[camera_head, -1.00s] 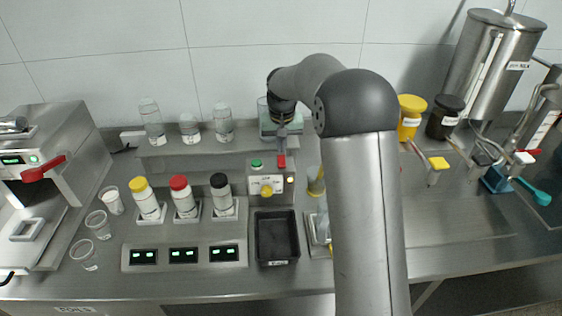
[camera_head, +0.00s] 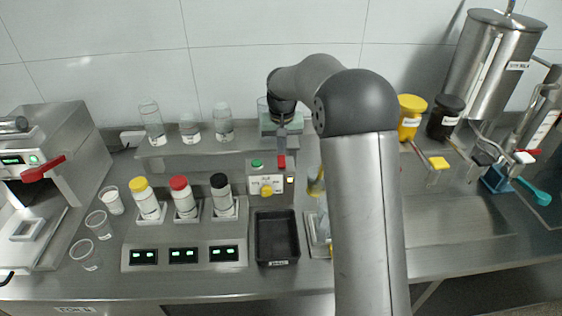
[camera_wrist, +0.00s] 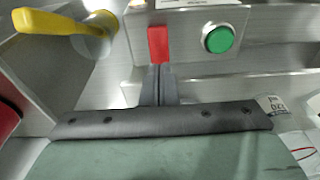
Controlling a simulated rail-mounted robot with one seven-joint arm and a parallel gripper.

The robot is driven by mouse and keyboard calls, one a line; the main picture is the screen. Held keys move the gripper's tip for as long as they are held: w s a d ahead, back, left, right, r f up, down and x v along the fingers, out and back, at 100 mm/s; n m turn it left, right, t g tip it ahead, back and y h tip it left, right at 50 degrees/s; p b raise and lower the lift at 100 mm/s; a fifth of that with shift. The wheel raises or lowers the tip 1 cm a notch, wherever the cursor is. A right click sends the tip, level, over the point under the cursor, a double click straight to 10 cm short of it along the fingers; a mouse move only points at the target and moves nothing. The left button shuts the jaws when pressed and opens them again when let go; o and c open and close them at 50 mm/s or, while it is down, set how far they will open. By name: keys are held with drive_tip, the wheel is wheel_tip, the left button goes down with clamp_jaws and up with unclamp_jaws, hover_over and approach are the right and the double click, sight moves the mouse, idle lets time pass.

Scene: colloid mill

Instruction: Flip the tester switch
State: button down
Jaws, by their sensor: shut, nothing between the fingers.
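The tester is a small grey metal box (camera_head: 252,185) at the middle of the bench. It has a red switch (camera_head: 282,161) at its upper right, a green button (camera_head: 257,163), a yellow knob (camera_head: 267,190) and a small bright light (camera_head: 290,180). My gripper (camera_head: 282,146) is shut and empty, just behind the red switch. In the wrist view, the shut fingertips (camera_wrist: 158,70) meet the edge of the red switch (camera_wrist: 158,44); whether they touch it is hard to tell. The green button (camera_wrist: 218,38) is beside it.
A black tray (camera_head: 277,238) sits in front of the box. Three capped bottles (camera_head: 184,199) stand to its left, with a shelf of clear glassware (camera_head: 223,122) behind. A yellow-handled tool (camera_wrist: 50,22) shows beside the box in the wrist view. My arm hides bench to the right.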

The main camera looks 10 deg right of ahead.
sight(282, 158)
drive_tip(key=shift+f+b, duration=0.8)
drive_tip(key=shift+f, duration=0.5)
idle(0.6)
drive_tip(key=shift+r+p, duration=2.3)
drive_tip(key=shift+r, duration=1.25)
drive_tip(key=shift+s+r, duration=0.1)
drive_tip(key=s+r, duration=0.2)
drive_tip(key=s, duration=0.8)
drive_tip(key=s+r, duration=0.2)
drive_tip(key=s, duration=0.8)
drive_tip(key=s+f, duration=0.2)
drive_tip(key=s, duration=0.7)
drive_tip(key=s+f+n+b, duration=0.1)
drive_tip(key=s+f, duration=0.2)
drive_tip(key=s, duration=0.6)
drive_tip(key=shift+g, duration=0.4)
